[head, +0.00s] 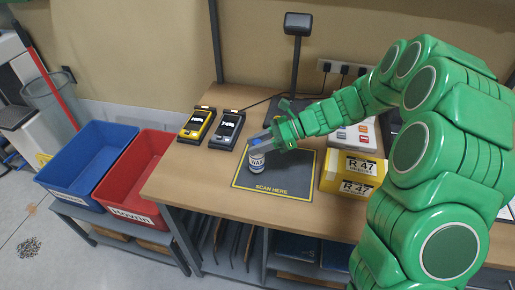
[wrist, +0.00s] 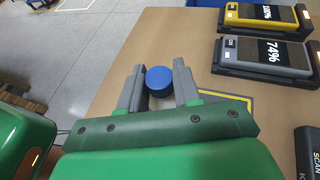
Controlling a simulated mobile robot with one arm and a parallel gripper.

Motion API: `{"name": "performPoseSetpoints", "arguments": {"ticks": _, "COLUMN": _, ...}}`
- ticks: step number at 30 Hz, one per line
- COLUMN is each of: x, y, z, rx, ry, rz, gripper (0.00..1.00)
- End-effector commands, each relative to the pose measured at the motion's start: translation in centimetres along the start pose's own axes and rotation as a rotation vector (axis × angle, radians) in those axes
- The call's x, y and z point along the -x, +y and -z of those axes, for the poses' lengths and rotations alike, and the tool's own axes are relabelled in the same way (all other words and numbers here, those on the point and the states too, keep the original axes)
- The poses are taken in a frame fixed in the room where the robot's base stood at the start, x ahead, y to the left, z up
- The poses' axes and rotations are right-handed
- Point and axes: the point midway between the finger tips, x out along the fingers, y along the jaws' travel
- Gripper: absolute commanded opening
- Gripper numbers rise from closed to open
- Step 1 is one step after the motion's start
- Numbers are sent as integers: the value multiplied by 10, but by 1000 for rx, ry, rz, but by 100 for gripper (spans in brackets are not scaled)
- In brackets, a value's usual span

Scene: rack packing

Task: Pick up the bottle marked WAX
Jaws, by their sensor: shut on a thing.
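The bottle marked WAX (head: 257,160) is a small white bottle with a dark label and a blue cap. It stands upright on the dark scan mat (head: 272,189) in the head view. Its blue cap (wrist: 159,80) shows between the two grey fingers in the wrist view. My gripper (head: 262,141) reaches it from the right and is shut on the bottle near its top. In the wrist view my gripper (wrist: 159,88) has one finger on each side of the cap. The bottle's body is hidden below the cap there.
A yellow device (head: 197,124) and a grey device (head: 227,129) sit at the table's back left. A scanner stand (head: 296,60) rises behind the mat. Yellow R 47 boxes (head: 352,174) stand right. Blue (head: 70,186) and red (head: 128,205) bins stand left of the table.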

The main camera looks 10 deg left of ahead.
Motion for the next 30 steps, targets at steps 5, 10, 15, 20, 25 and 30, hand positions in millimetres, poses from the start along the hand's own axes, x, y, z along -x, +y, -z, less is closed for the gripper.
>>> {"name": "performPoseSetpoints", "arguments": {"ticks": 5, "x": 11, "y": 4, "z": -25, "rx": 4, "ry": 0, "rz": 2, "gripper": 0}}
{"name": "performPoseSetpoints", "arguments": {"ticks": 10, "x": 20, "y": 21, "z": -42, "rx": 2, "ry": -1, "rz": 1, "gripper": 0}}
{"name": "performPoseSetpoints", "arguments": {"ticks": 15, "x": 31, "y": 38, "z": -60, "rx": 3, "ry": 1, "rz": 3, "gripper": 0}}
{"name": "performPoseSetpoints", "arguments": {"ticks": 20, "x": 39, "y": 57, "z": -76, "rx": 2, "ry": 0, "rz": 3, "gripper": 0}}
{"name": "performPoseSetpoints", "arguments": {"ticks": 25, "x": 46, "y": 83, "z": -84, "rx": 1, "ry": 0, "rz": 2, "gripper": 0}}
{"name": "performPoseSetpoints", "arguments": {"ticks": 30, "x": 52, "y": 106, "z": -92, "rx": 1, "ry": 1, "rz": 1, "gripper": 0}}
